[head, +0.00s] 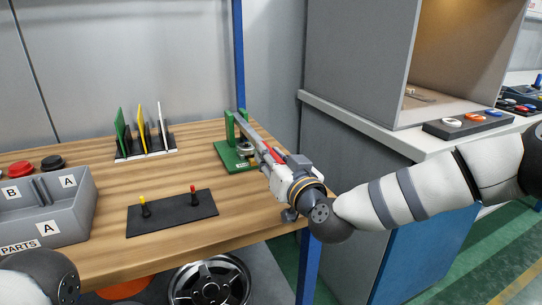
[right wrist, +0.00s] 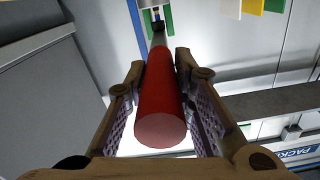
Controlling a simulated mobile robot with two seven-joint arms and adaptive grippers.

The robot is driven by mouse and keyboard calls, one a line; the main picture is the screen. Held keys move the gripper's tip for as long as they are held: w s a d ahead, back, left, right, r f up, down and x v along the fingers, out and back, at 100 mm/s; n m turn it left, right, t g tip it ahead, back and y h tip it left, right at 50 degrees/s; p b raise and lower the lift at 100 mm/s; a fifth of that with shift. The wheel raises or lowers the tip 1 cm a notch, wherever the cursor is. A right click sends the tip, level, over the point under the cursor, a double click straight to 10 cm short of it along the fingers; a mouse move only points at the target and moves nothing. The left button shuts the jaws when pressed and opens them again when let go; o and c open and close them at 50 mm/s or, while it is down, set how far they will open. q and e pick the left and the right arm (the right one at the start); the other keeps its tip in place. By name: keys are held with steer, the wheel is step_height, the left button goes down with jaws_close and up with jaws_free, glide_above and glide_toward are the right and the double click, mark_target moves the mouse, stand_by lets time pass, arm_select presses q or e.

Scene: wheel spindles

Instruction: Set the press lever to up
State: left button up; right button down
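The green press (head: 236,158) stands on the wooden table's right part. Its grey lever (head: 249,133) slopes down from the post towards the front right and carries a red handle (head: 278,155). My right gripper (head: 270,162) is at the handle and partly hides it. In the right wrist view the red handle (right wrist: 163,100) lies lengthwise between the two fingers of my right gripper (right wrist: 161,65), one on each side. The fingertips look very close to it; I cannot tell whether both touch. Only part of my left arm shows at the lower left; its gripper is out of view.
A black plate (head: 172,212) with two small toggles lies left of the press. A rack (head: 146,149) with coloured plates stands behind it, and a grey parts bin (head: 70,215) is at left. A grey booth (head: 360,60) stands right of the table. A blue post (head: 239,60) rises behind the press.

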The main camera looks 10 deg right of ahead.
step_height(320, 180, up, 8)
steer(key=g+p, duration=0.1)
steer(key=p, duration=0.1)
steer(key=g+p, duration=0.1)
steer(key=p, duration=0.1)
steer(key=shift+w+a+r+h+p, duration=0.1)
steer(key=shift+w+r+h+p, duration=0.1)
steer(key=shift+h+p, duration=0.15)
arm_select(q)
steer(key=w+r+t, duration=0.3)
steer(key=w+r, duration=0.4)
steer(key=shift+g, duration=0.8)
steer(key=shift+s+f+b, duration=0.75)
steer(key=shift+s+f, duration=0.8)
steer(key=shift+s, duration=0.15)
arm_select(e)
steer(key=w+a+r+g+h, duration=0.1)
steer(key=w+r+g, duration=0.3)
steer(key=r, duration=0.2)
steer(key=shift+a+r+g, duration=0.15)
steer(key=shift+r+g, duration=0.15)
steer(key=shift+g, duration=0.1)
steer(key=shift+h, duration=0.25)
steer(key=c, duration=1.4)
jaws_free()
steer(key=shift+f, duration=0.1)
steer(key=shift+o, duration=0.2)
steer(key=v, duration=0.7)
steer(key=shift+s, duration=0.2)
